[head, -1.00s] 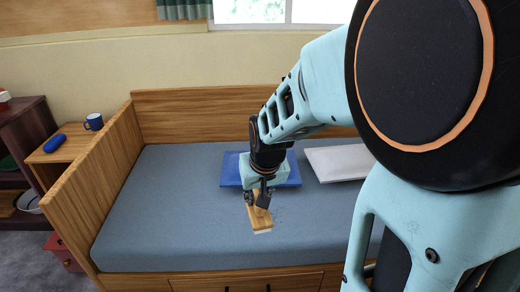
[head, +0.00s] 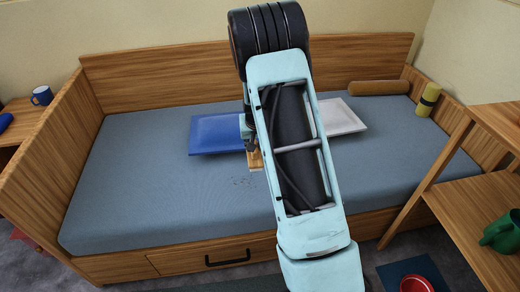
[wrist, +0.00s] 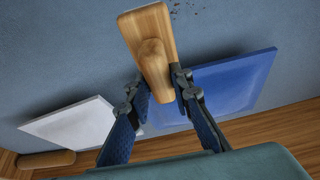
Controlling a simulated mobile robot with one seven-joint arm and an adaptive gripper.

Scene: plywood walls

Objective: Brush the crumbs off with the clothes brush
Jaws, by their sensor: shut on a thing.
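The wooden clothes brush (wrist: 145,30) is in my gripper (wrist: 158,88), whose fingers are shut on its rounded grip in the wrist view. In the head view the brush (head: 256,160) shows just in front of the blue flat piece, partly behind my arm. I cannot tell whether it touches the bed's surface. The dark crumbs (head: 243,182) are a small scattered patch on the blue-grey mattress (head: 150,180), in front and slightly left of the brush. A few crumbs (wrist: 175,8) also show at the top edge of the wrist view, beside the brush's end.
A blue flat piece (head: 215,134) and a white one (head: 342,117) lie on the bed. A brown bolster (head: 378,87) and a yellow roll (head: 428,99) lie at the right end. Wooden boards (head: 250,62) edge the bed. Wooden shelves (head: 490,200) stand right. The mattress's left half is clear.

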